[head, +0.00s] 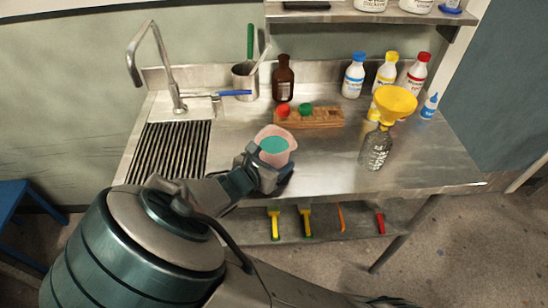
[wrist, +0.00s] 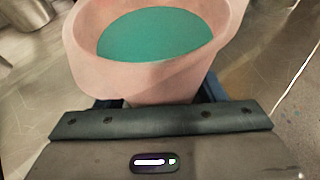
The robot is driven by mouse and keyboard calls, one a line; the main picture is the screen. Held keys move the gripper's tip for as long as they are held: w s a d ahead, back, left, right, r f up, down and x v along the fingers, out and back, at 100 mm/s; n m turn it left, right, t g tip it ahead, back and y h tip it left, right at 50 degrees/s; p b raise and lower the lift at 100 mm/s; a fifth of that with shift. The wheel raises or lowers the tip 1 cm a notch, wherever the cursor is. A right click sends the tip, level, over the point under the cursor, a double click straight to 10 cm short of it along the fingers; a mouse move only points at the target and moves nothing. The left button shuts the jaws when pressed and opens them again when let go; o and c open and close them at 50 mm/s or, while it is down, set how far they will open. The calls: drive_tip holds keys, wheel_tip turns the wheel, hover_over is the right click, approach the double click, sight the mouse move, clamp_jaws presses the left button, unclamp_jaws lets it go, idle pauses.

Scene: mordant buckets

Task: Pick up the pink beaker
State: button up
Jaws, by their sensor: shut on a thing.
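The pink beaker (head: 274,133) is held by my gripper (head: 272,172) near the middle of the steel counter in the head view. It is upright or nearly so, with teal liquid inside. In the wrist view the pink beaker (wrist: 140,84) fills the upper part, close in front of my gripper (wrist: 160,104). The gripper is shut on it; the jaws are mostly hidden behind the beaker and the gripper body. I cannot tell whether the beaker's base touches the counter.
A wooden rack (head: 316,119) with red and green caps stands just behind. A clear bottle with a yellow funnel (head: 395,102) stands to the right. A brown bottle (head: 283,80), a metal pot (head: 243,82) and several white bottles line the back. A sink grate (head: 172,150) is left. Right front counter is clear.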

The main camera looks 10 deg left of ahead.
sight(282, 146)
drive_tip(key=shift+r, duration=0.25)
drive_tip(key=shift+r, duration=1.6)
drive_tip(key=shift+d+r, duration=0.1)
drive_tip(key=shift+r, duration=0.2)
drive_tip(key=d+r+p, duration=0.1)
drive_tip(key=d+r, duration=0.5)
drive_tip(key=d, duration=0.5)
drive_tip(key=shift+r, duration=0.25)
drive_tip(key=shift+d, duration=0.2)
